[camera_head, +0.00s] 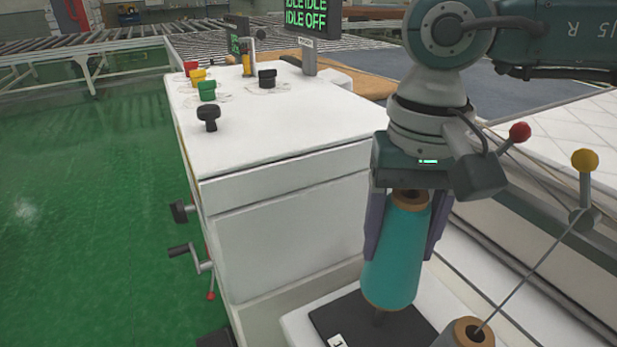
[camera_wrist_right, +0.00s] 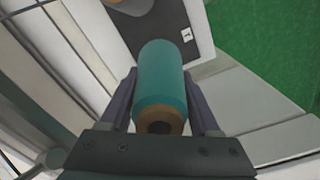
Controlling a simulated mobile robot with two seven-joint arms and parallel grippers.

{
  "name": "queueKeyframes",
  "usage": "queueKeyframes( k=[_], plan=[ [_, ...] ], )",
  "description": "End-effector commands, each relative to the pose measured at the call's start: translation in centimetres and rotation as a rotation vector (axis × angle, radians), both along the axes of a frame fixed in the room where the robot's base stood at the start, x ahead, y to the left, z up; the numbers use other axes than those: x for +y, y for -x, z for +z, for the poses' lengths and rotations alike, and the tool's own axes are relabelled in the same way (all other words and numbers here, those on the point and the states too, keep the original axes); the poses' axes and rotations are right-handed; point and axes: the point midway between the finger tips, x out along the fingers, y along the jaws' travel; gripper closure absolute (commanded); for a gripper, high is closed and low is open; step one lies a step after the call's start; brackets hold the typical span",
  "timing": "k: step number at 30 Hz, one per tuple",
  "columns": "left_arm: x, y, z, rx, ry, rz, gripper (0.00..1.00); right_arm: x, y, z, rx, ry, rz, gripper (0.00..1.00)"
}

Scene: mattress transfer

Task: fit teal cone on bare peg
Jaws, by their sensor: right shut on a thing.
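The teal cone (camera_head: 396,265) hangs roughly upright, slightly tilted, in my right gripper (camera_head: 402,245), whose two fingers are shut on its sides. In the right wrist view the cone (camera_wrist_right: 162,75) lies between the fingers, its brown end facing the camera. Below the cone is a dark plate (camera_head: 347,322) with a small white label. Whether the peg's tip is inside the cone is hidden. My left gripper is not in view.
A grey cone with a brown top (camera_head: 467,336) stands close by at the lower right, with a thin line rising from it. A white cabinet (camera_head: 280,200) with knobs stands to the left. Red (camera_head: 520,131) and yellow (camera_head: 585,160) ball levers are at the right.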

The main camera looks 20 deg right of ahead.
Motion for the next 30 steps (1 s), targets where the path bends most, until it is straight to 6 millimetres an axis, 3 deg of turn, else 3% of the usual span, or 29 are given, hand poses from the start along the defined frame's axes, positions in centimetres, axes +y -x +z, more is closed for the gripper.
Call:
queueKeyframes(
  k=[30],
  plan=[
    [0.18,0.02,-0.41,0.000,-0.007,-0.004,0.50,-0.02,-0.06,0.12,-0.001,0.000,0.000,1.00]
  ],
)
